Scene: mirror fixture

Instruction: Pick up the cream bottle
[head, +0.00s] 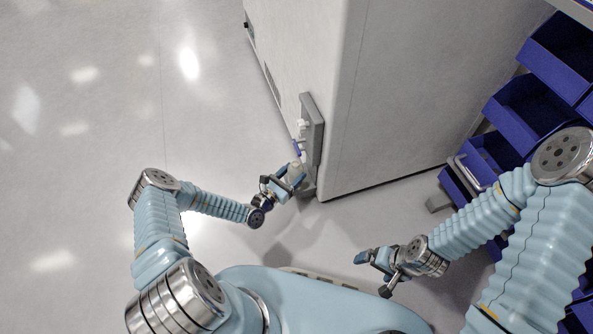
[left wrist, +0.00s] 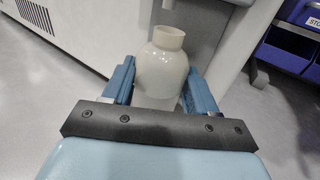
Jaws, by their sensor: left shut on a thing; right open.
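The cream bottle (left wrist: 162,70) stands between the two blue fingers of my left gripper (left wrist: 160,92) in the left wrist view. Its round open neck faces up and away from the gripper, and its lower part is hidden by the gripper's dark bar. In the head view the bottle (head: 296,170) is small and partly covered by my left gripper (head: 286,181), beside the grey wall bracket. My left gripper is shut on the bottle. My right gripper (head: 374,271) is open and empty, low at the centre right, away from the bottle.
A grey bracket (head: 314,135) with a white and blue part is fixed to the large pale cabinet (head: 400,90) close to the bottle. Blue bins (head: 535,105) are stacked at the right. The pale floor (head: 80,150) at the left is clear.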

